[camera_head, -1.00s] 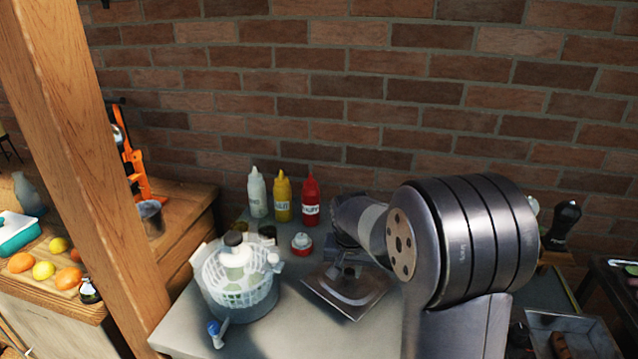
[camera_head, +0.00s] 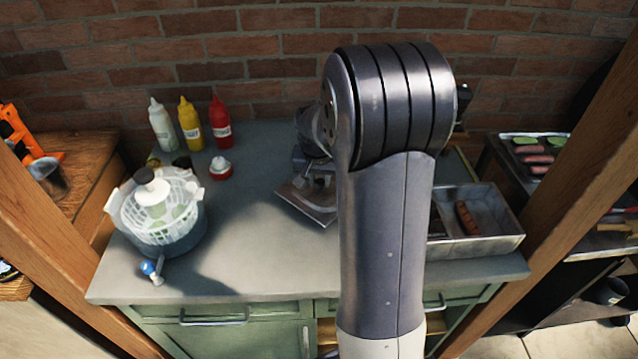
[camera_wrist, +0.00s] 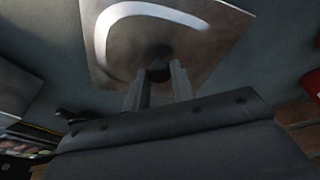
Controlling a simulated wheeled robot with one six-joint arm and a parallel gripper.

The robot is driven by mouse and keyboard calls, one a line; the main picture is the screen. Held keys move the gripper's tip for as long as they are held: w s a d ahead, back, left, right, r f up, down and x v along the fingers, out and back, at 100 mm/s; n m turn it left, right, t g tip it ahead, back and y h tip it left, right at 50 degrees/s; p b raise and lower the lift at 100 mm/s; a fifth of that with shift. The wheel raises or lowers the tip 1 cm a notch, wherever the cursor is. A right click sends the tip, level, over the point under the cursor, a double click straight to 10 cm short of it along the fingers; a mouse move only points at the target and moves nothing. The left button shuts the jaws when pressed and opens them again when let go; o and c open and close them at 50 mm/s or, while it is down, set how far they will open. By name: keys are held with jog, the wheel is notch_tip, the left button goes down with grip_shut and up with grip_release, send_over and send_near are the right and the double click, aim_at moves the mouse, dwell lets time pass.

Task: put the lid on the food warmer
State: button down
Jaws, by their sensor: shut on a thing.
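The lid (camera_head: 296,200) is a square metal plate, held above the grey-green table and left of the food warmer. In the wrist view the lid (camera_wrist: 205,58) fills the top middle, with a dark knob between my fingers. My gripper (camera_head: 320,176) is shut on the lid's knob; in the wrist view my gripper (camera_wrist: 158,88) shows both fingers at the knob. The food warmer (camera_head: 505,243) is an open rectangular metal tray at the table's right end, with a sausage (camera_head: 466,218) inside. My arm hides its left part.
A salad spinner (camera_head: 160,238) stands at the table's left. White, yellow and red (camera_head: 220,122) squeeze bottles and a small red-and-white container (camera_head: 221,168) stand behind. A wooden post (camera_head: 560,190) rises just right of the warmer. The table's front middle (camera_head: 270,275) is clear.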

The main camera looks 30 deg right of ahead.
jog(key=shift+f, duration=1.1)
jog(key=shift+f, duration=0.15)
jog(key=c, duration=1.2)
grip_release()
